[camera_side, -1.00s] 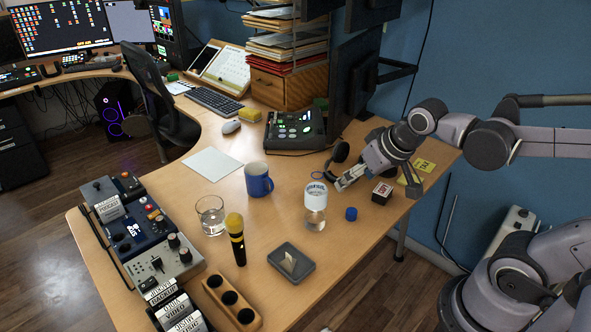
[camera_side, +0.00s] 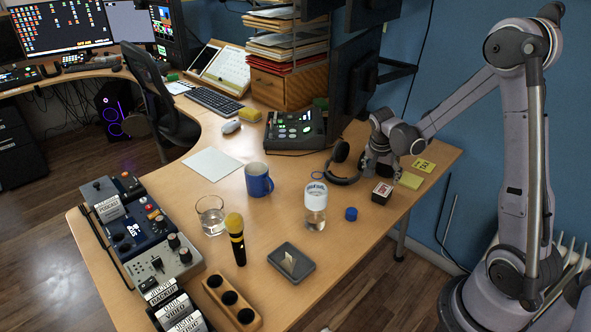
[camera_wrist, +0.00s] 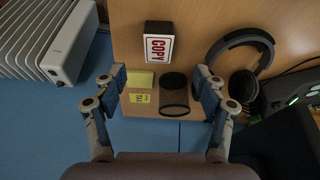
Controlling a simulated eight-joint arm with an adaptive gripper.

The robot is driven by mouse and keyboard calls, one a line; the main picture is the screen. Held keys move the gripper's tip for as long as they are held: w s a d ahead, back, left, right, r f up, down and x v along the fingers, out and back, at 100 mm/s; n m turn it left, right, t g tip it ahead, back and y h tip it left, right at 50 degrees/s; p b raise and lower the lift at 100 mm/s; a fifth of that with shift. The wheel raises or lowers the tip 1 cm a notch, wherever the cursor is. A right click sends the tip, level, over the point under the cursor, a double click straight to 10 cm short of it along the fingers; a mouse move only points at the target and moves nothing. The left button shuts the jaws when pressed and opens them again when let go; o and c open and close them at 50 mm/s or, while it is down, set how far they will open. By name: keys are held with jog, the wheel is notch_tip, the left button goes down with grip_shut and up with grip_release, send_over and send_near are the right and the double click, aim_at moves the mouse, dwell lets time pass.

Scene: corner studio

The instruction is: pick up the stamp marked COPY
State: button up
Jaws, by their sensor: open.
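The COPY stamp (camera_side: 382,191) is a small dark block with a white top on the right part of the desk. In the wrist view its white top with red COPY lettering (camera_wrist: 159,47) faces me, above and ahead of the fingertips. My gripper (camera_side: 377,174) is open and empty, above the desk just behind and left of the stamp in the side view. In the wrist view my gripper's two fingers (camera_wrist: 163,80) stand wide apart, and the stamp lies beyond their tips, not between them.
Black headphones (camera_side: 343,163) lie close beside my gripper. Yellow sticky notes (camera_side: 411,180), a blue cap (camera_side: 351,214) and a clear bottle (camera_side: 315,208) are near the stamp. A dark round object (camera_wrist: 174,88) shows between the fingers in the wrist view. A monitor (camera_side: 352,92) stands behind.

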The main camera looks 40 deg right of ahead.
aim_at(383, 189)
jog(key=shift+x, duration=3.1)
jog(key=shift+d+x, duration=0.2)
jog(key=shift+x, duration=1.1)
jog(key=shift+d+x, duration=0.2)
jog(key=shift+x, duration=1.15)
jog(key=shift+r, duration=0.15)
jog(key=c, duration=1.3)
